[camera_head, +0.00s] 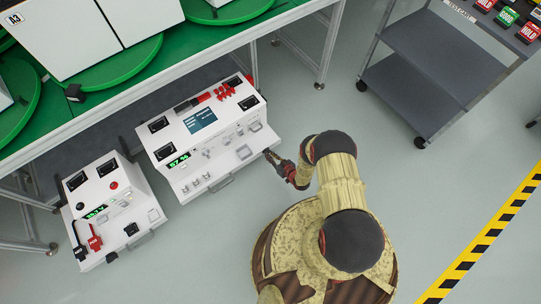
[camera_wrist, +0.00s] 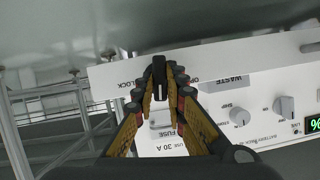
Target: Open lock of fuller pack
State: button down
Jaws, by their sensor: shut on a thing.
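The larger white battery pack (camera_head: 222,133) stands on the floor by the green-topped table; its green display (camera_head: 178,161) seems to read 57 %. A smaller white pack (camera_head: 125,205) stands to its left; its green display (camera_head: 95,211) is too small to read surely. My gripper (camera_head: 270,156) is at the larger pack's right front corner. In the wrist view my gripper (camera_wrist: 159,82) is closed on a dark upright lock knob (camera_wrist: 159,65). The word LOCK shows left of the knob, and a partly hidden word starting OP right of it. My fingers hide the knob's base.
The wrist view shows a fuse label, a waste label and a ship knob (camera_wrist: 239,116) on the panel. A green table (camera_head: 120,75) with white boxes stands behind the packs. A grey cart (camera_head: 430,70) stands at upper right. The floor right of my arm is clear.

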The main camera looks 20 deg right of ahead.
jog(key=shift+n, duration=0.4)
jog(key=shift+w+h, duration=0.1)
jog(key=shift+h, duration=0.2)
jog(key=c, duration=1.9)
grip_release()
jog(key=shift+o, duration=0.4)
jog(key=v, duration=1.2)
jog(key=shift+a+f, duration=0.1)
jog(key=shift+a, duration=0.05)
